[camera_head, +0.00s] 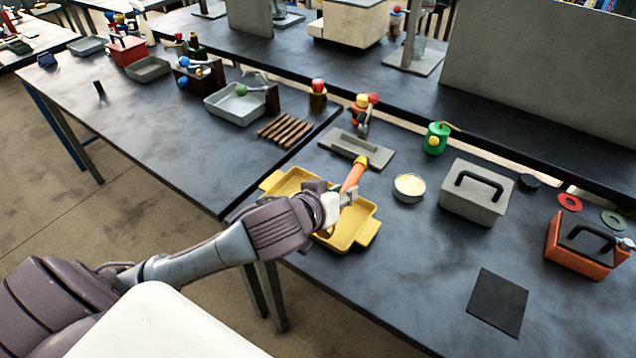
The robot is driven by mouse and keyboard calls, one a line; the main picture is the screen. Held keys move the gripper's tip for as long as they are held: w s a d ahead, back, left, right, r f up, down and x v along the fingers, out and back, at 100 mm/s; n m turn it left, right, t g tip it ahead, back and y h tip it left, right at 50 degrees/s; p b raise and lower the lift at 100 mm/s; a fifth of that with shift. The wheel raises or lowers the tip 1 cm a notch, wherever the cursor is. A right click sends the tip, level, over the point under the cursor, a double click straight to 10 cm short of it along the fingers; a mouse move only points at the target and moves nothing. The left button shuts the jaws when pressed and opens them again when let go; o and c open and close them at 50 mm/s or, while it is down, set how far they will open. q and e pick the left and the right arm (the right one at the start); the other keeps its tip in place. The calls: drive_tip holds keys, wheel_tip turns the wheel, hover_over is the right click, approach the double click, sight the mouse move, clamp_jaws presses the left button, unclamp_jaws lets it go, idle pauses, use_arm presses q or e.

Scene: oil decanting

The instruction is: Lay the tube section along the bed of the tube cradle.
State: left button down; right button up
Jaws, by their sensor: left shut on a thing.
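My left gripper (345,198) reaches in over the yellow tray (365,232) and is shut on an orange tube-like piece with a yellow end (353,176), which I take to be the tube section. The piece slants up and away from the jaws, its far end over the near edge of a flat grey plate (381,160). The plate has a long raised or grooved strip and may be the tube cradle; I cannot tell for sure. Whether the tube touches the plate is unclear. The jaws hide the tube's near end. My right gripper is not in view.
A round tin (409,187), a grey handled box (477,192) and a green can (436,138) stand to the right. Red and yellow-topped items (362,102) stand behind the plate. A slatted wooden rack (285,130) lies left. The table's front right is mostly clear around a black mat (498,302).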

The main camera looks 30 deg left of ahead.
use_arm(q)
drive_tip(key=shift+w+a+f+h, duration=0.2)
drive_tip(key=shift+w+a+f, duration=0.05)
drive_tip(key=shift+w+a, duration=0.3)
drive_tip(key=shift+w+a+f+h, duration=0.25)
drive_tip(key=shift+w+a, duration=0.15)
drive_tip(key=shift+a, duration=0.2)
drive_tip(key=w+a+f, duration=0.1)
drive_tip(key=a+f, duration=0.1)
drive_tip(key=a, duration=0.1)
drive_tip(key=w+a+f+p, duration=0.1)
drive_tip(key=w+a+f, duration=0.1)
drive_tip(key=a, duration=0.1)
drive_tip(key=w+a+f, duration=0.2)
drive_tip(key=a+f, duration=0.1)
drive_tip(key=a, duration=0.1)
drive_tip(key=shift+w+a+p, duration=0.1)
drive_tip(key=shift+w+p, duration=0.1)
drive_tip(key=shift+p, duration=0.1)
drive_tip(key=shift+f, duration=0.25)
wheel_tip(320, 180, down, 3)
drive_tip(key=shift+r+p, duration=0.1)
drive_tip(key=shift+p, duration=0.6)
drive_tip(key=shift+f, duration=0.2)
drive_tip(key=shift+f, duration=0.1)
